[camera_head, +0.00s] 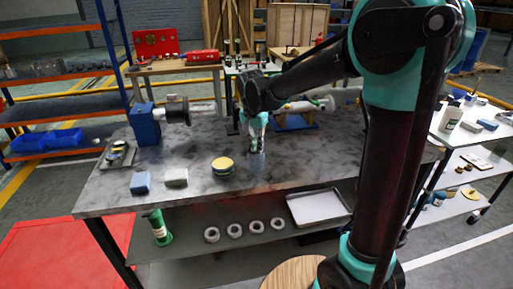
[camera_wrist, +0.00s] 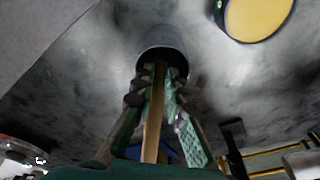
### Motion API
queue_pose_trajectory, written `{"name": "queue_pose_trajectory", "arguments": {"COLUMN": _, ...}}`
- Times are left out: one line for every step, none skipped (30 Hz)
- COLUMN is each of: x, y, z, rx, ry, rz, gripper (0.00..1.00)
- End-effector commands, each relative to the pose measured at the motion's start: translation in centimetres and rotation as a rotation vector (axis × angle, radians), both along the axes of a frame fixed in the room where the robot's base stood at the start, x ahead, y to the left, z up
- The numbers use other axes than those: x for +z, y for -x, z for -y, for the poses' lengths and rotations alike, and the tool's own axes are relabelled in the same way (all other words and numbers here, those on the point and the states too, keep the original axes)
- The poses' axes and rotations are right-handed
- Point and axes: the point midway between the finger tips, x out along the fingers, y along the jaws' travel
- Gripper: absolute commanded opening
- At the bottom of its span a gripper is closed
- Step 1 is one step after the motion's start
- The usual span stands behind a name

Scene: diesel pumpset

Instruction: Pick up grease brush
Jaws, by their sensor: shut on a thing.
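The grease brush shows as a wooden handle (camera_wrist: 154,125) in the wrist view. It stands in a dark grey cup (camera_wrist: 163,42), and its lower end is hidden inside. In the head view the cup (camera_head: 256,160) stands on the workbench (camera_head: 310,160), right of a yellow-topped tin (camera_head: 222,166). My gripper (camera_wrist: 154,98) has a finger on each side of the handle and is shut on it, just above the cup rim. In the head view my gripper (camera_head: 256,146) points down over the cup; the handle cannot be made out there.
A blue machine (camera_head: 145,124) stands at the back left. A shaft on a blue stand (camera_head: 295,121) lies behind my gripper. The bench's front middle is clear.

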Motion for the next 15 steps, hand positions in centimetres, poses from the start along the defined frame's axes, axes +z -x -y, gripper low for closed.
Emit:
{"name": "queue_pose_trajectory", "arguments": {"x": 0.1, "y": 0.0, "z": 0.0, "rx": 0.0, "ry": 0.0, "rz": 0.0, "gripper": 0.0}}
{"name": "queue_pose_trajectory", "arguments": {"x": 0.2, "y": 0.0, "z": 0.0, "rx": 0.0, "ry": 0.0, "rz": 0.0, "gripper": 0.0}}
{"name": "queue_pose_trajectory", "arguments": {"x": 0.4, "y": 0.0, "z": 0.0, "rx": 0.0, "ry": 0.0, "rz": 0.0, "gripper": 0.0}}
{"name": "queue_pose_trajectory", "arguments": {"x": 0.6, "y": 0.0, "z": 0.0, "rx": 0.0, "ry": 0.0, "rz": 0.0, "gripper": 0.0}}
{"name": "queue_pose_trajectory", "arguments": {"x": 0.8, "y": 0.0, "z": 0.0, "rx": 0.0, "ry": 0.0, "rz": 0.0, "gripper": 0.0}}
{"name": "queue_pose_trajectory", "arguments": {"x": 1.1, "y": 0.0, "z": 0.0, "rx": 0.0, "ry": 0.0, "rz": 0.0, "gripper": 0.0}}
{"name": "queue_pose_trajectory", "arguments": {"x": 1.4, "y": 0.0, "z": 0.0, "rx": 0.0, "ry": 0.0, "rz": 0.0, "gripper": 0.0}}
{"name": "queue_pose_trajectory", "arguments": {"x": 1.8, "y": 0.0, "z": 0.0, "rx": 0.0, "ry": 0.0, "rz": 0.0, "gripper": 0.0}}
{"name": "queue_pose_trajectory", "arguments": {"x": 2.3, "y": 0.0, "z": 0.0, "rx": 0.0, "ry": 0.0, "rz": 0.0, "gripper": 0.0}}
{"name": "queue_pose_trajectory", "arguments": {"x": 2.7, "y": 0.0, "z": 0.0, "rx": 0.0, "ry": 0.0, "rz": 0.0, "gripper": 0.0}}
{"name": "queue_pose_trajectory", "arguments": {"x": 3.1, "y": 0.0, "z": 0.0, "rx": 0.0, "ry": 0.0, "rz": 0.0, "gripper": 0.0}}
{"name": "queue_pose_trajectory", "arguments": {"x": 3.8, "y": 0.0, "z": 0.0, "rx": 0.0, "ry": 0.0, "rz": 0.0, "gripper": 0.0}}
{"name": "queue_pose_trajectory", "arguments": {"x": 4.3, "y": 0.0, "z": 0.0, "rx": 0.0, "ry": 0.0, "rz": 0.0, "gripper": 0.0}}
{"name": "queue_pose_trajectory", "arguments": {"x": 4.8, "y": 0.0, "z": 0.0, "rx": 0.0, "ry": 0.0, "rz": 0.0, "gripper": 0.0}}
{"name": "queue_pose_trajectory", "arguments": {"x": 5.5, "y": 0.0, "z": 0.0, "rx": 0.0, "ry": 0.0, "rz": 0.0, "gripper": 0.0}}
